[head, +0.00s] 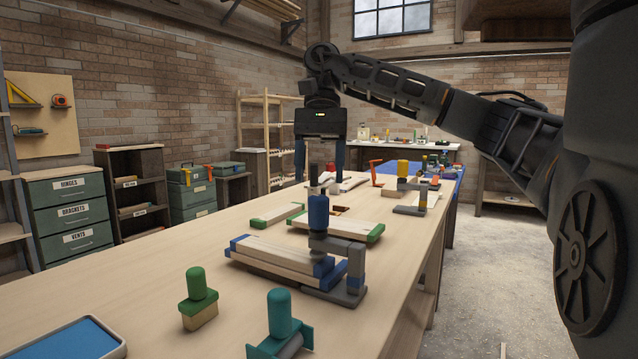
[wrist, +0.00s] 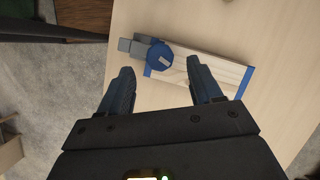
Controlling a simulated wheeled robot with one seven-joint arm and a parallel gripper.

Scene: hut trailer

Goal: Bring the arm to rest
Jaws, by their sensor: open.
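My gripper (head: 320,172) hangs pointing down over the workbench (head: 150,262) at the end of my raised arm. In the wrist view its two dark fingers (wrist: 160,68) are spread apart with nothing held between them. Beyond the fingertips, a blue-knobbed grey clamp (wrist: 158,56) sits at the end of a pale wooden board with blue ends (wrist: 212,70). The same blue-knobbed clamp (head: 319,213) and blue-ended boards (head: 275,252) show in the head view, nearer the camera than my gripper.
Green-ended boards (head: 340,226), a yellow-knobbed clamp (head: 403,170) and a red clamp (head: 375,173) are on the bench. A green-handled block (head: 198,300), a teal-handled tool (head: 280,318) and a blue-lined tray (head: 68,340) are at the near end. Open floor (head: 490,270) lies right.

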